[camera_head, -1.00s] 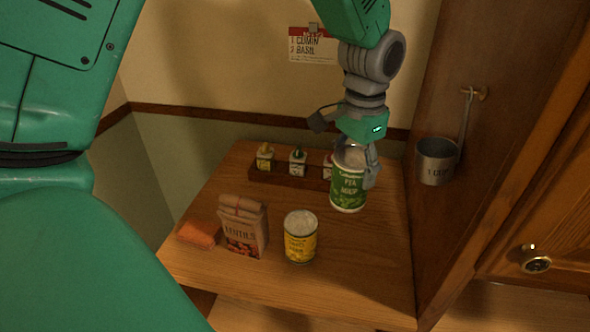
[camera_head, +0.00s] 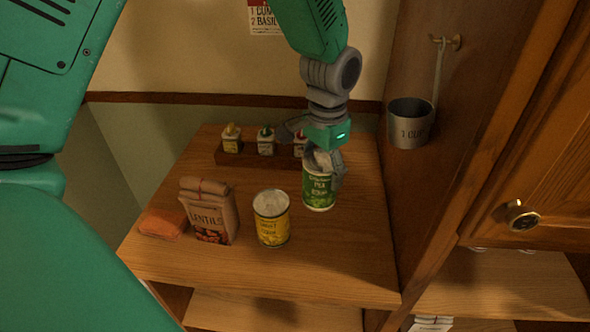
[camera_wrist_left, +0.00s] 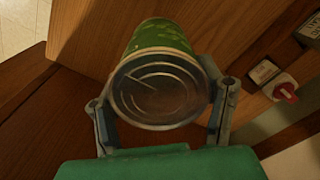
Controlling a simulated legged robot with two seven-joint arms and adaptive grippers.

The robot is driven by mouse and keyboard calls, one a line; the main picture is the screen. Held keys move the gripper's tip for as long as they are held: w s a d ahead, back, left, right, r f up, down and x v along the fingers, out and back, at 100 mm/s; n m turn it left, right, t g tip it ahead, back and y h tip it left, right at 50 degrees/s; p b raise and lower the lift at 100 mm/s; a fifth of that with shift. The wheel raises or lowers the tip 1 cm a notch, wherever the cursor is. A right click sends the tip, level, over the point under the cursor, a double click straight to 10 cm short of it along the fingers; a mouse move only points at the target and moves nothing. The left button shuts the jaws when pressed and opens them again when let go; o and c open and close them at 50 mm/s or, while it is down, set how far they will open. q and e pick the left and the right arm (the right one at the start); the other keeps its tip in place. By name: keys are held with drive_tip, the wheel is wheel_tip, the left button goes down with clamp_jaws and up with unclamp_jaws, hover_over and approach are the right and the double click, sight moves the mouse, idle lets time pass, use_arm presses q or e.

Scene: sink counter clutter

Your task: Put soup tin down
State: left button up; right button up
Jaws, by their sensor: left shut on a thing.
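The soup tin (camera_head: 319,190) is green, labelled as pea soup, and upright at the right side of the wooden counter. My left gripper (camera_head: 323,162) comes down from above and is shut around its upper part. In the left wrist view the tin (camera_wrist_left: 160,80) shows its metal end towards the camera, between the two fingers of my left gripper (camera_wrist_left: 163,108). Whether the tin's base touches the counter (camera_head: 340,265) is hard to tell. My right gripper is not in view.
A yellow tin (camera_head: 272,218), a lentils bag (camera_head: 210,212) and an orange packet (camera_head: 163,223) stand left of the soup tin. A rack (camera_head: 250,157) with small bottles is behind. A measuring cup (camera_head: 410,125) hangs on the cabinet side at right. The front right counter is clear.

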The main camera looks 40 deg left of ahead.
sight(315, 194)
use_arm(q)
drive_tip(key=f, duration=0.1)
drive_tip(key=a+f, duration=0.1)
drive_tip(key=f, duration=0.2)
drive_tip(key=shift+a+f, duration=0.2)
drive_tip(key=shift+a, duration=0.1)
drive_tip(key=f, duration=0.1)
drive_tip(key=d+f, duration=0.1)
drive_tip(key=shift+f, duration=0.4)
drive_tip(key=shift+d, duration=0.25)
drive_tip(key=shift+a+f, duration=0.1)
drive_tip(key=shift+f, duration=0.05)
drive_tip(key=o, duration=1.4)
drive_tip(key=shift+a+f, duration=0.1)
drive_tip(key=shift+a, duration=0.1)
drive_tip(key=shift+o, duration=1.1)
drive_tip(key=shift+a, duration=0.25)
